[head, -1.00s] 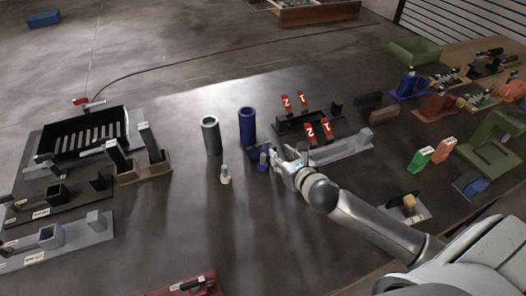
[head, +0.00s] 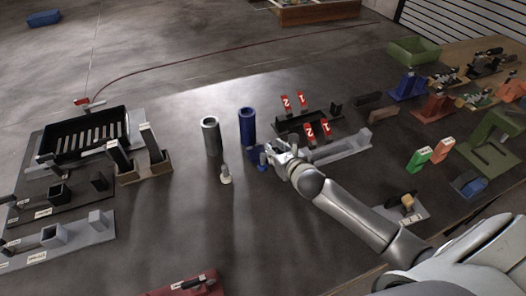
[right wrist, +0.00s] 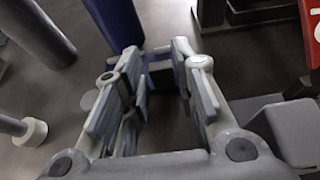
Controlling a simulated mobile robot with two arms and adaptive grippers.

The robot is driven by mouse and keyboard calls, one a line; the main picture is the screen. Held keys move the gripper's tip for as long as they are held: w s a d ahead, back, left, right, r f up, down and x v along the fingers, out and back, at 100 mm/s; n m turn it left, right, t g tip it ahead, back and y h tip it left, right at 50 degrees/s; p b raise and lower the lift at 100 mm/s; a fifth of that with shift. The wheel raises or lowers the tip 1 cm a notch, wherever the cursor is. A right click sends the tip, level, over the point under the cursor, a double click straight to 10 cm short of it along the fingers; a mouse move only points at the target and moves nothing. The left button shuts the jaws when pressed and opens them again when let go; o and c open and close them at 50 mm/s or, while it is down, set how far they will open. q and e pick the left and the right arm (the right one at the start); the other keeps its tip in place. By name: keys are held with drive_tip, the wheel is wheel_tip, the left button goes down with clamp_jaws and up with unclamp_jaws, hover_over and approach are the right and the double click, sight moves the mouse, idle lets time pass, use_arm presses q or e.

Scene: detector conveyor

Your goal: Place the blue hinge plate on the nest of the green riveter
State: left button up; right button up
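A small blue part (head: 256,157), which may be the blue hinge plate, is at the foot of the blue cylinder (head: 247,126), partly hidden by my right gripper (head: 273,153). In the right wrist view, the fingers of the right gripper (right wrist: 162,88) stand apart, with a blue piece (right wrist: 160,67) showing in the gap at their tips. Contact with it cannot be told. The green riveter (head: 490,148) stands at the far right of the table. A blue block on a dark base (head: 470,187) lies in front of it. My left gripper is out of view.
A grey cylinder (head: 211,136) and a small pale-footed peg (head: 226,174) stand left of the right gripper. A dark fixture with red tags (head: 293,125) and a grey rail (head: 340,147) lie close on its right. Table between peg and left fixtures is clear.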

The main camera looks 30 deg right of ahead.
clamp_jaws()
drive_tip(key=shift+r, duration=0.15)
